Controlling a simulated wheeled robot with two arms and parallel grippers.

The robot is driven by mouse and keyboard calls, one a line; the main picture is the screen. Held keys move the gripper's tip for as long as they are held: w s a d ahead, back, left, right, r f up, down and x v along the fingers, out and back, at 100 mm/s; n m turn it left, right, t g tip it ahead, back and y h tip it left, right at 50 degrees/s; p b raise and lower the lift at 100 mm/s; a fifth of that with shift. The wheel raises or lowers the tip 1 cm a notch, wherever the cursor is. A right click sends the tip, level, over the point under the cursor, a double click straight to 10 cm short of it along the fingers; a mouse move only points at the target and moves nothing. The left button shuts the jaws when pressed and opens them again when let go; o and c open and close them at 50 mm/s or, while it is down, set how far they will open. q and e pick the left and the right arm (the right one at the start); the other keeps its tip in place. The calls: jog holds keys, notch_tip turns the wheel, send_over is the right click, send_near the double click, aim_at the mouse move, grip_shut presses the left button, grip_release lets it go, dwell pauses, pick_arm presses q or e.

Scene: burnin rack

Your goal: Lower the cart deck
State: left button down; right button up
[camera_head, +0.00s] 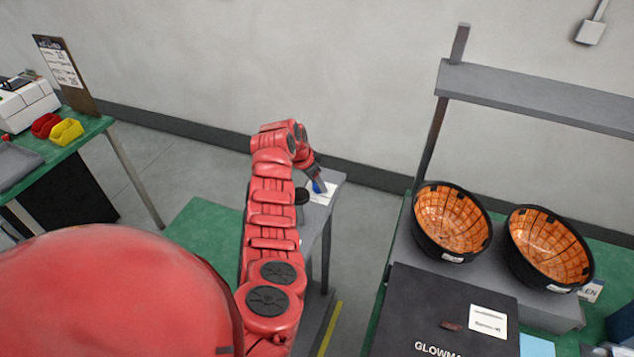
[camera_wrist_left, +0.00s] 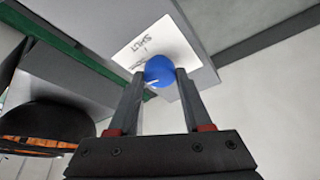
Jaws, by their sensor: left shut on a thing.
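My left gripper (camera_head: 319,186) is at a small grey stand (camera_head: 335,178) near the wall. Its two fingers (camera_wrist_left: 160,72) are shut on a round blue knob (camera_wrist_left: 159,69), one on each side. The knob also shows as a bit of blue in the head view (camera_head: 316,188). A white label (camera_wrist_left: 148,50) with dark print lies on the grey surface beside the knob. A green surface (camera_head: 204,226) shows low behind my left arm; I cannot tell for sure whether it is the cart deck. My right gripper is not in view.
On the right, a bench holds two black bowls with orange insides (camera_head: 451,222) (camera_head: 548,247) and a black case (camera_head: 440,310). On the left, a green table (camera_head: 80,137) holds red and yellow bins. A strip of floor (camera_head: 362,222) is clear between stand and bench.

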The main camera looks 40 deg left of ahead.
pick_arm(q)
jog(key=shift+f+n+b, duration=0.3)
jog(key=shift+n+b, duration=0.1)
jog(key=shift+b, duration=0.5)
jog(key=shift+r+n+y+b, duration=0.2)
jog(key=shift+n+y+b, duration=0.1)
jog(key=shift+n+b, duration=0.1)
jog(key=shift+r, duration=0.1)
jog(key=shift+c, duration=1.7)
grip_release()
